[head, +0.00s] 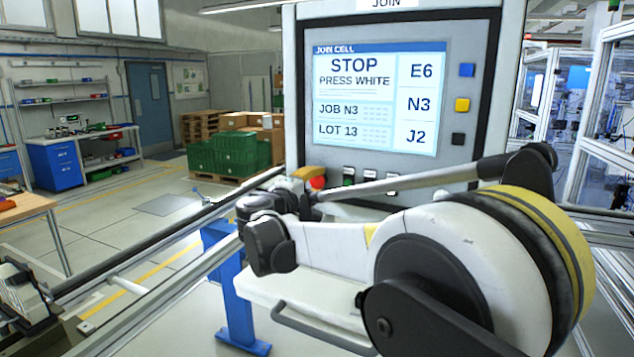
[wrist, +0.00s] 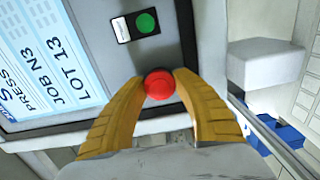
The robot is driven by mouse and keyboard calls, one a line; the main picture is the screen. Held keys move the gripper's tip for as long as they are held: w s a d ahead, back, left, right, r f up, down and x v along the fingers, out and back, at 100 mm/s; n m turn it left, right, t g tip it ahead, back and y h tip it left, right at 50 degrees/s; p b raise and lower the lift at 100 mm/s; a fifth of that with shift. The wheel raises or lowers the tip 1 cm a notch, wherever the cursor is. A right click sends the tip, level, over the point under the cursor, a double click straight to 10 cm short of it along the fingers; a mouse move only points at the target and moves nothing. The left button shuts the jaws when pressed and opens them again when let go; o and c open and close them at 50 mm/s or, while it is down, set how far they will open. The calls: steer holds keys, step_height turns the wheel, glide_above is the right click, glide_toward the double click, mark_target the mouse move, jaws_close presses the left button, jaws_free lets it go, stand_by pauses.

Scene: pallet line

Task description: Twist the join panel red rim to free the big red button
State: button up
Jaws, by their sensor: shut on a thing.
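The join panel (head: 491,40) stands upright, its screen (head: 375,95) reading "STOP PRESS WHITE". The big red button (head: 318,183) shows at the panel's lower left, partly hidden by my gripper (head: 308,174). In the wrist view the red button (wrist: 160,86) sits between the yellow fingertips of my gripper (wrist: 161,80). The fingers are shut on its red rim, one on each side. I cannot tell the rim apart from the button cap, nor whether it is turned.
A green button (wrist: 146,22) is beside the red one on the panel. Blue, yellow and black squares (head: 462,105) line the panel's right edge. A rail (head: 150,240) runs at the left. Green crates (head: 228,153) stand on a pallet behind, with open floor around them.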

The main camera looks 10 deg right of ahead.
steer(key=o, duration=1.2)
steer(key=v, duration=1.2)
